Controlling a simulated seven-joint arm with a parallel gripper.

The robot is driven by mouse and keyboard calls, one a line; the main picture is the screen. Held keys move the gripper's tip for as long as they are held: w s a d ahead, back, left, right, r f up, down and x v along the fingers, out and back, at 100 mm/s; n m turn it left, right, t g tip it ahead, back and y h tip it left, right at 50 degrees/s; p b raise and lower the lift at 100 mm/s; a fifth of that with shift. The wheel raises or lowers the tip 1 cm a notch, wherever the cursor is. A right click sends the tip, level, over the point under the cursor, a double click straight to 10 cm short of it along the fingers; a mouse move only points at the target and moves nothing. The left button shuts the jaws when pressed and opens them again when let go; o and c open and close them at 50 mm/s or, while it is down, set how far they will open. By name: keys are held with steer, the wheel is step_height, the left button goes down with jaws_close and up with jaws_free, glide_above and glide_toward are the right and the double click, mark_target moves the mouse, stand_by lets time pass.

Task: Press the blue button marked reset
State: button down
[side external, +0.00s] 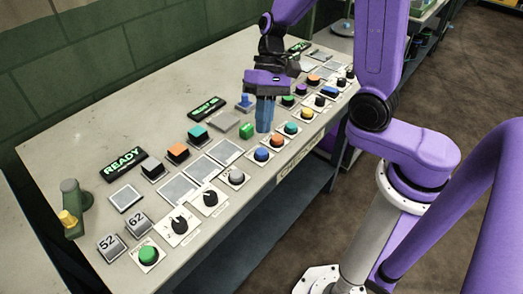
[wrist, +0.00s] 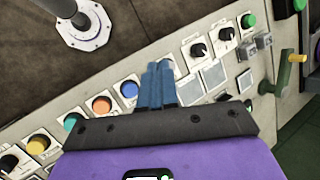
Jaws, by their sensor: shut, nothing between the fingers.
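A round blue button (side external: 262,155) sits in the front row of the sloped panel, between a grey button (side external: 237,176) and an orange one (side external: 277,141). It also shows in the wrist view (wrist: 129,89), just left of my fingertips. I cannot read a reset label on it. My gripper (side external: 264,129) is shut and empty, pointing down with its blue fingers together. In the side view, the tips show just above the blue button in the picture; contact with the panel is unclear. In the wrist view, the fingers (wrist: 155,70) partly cover the panel around the grey button.
Black knobs (side external: 179,224) and a green button (side external: 148,254) lie along the front row.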

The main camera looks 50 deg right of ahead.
steer(key=w+m+t+y, duration=0.1)
steer(key=w+m+y, duration=0.1)
steer(key=m, duration=0.1)
steer(key=m+t+y, duration=0.1)
steer(key=m+t, duration=0.4)
steer(key=m, duration=0.2)
glide_above(265, 150)
steer(key=shift+f, duration=0.95)
steer(key=shift+y, duration=0.3)
steer(key=shift+f, duration=4.45)
steer(key=shift+f, duration=0.4)
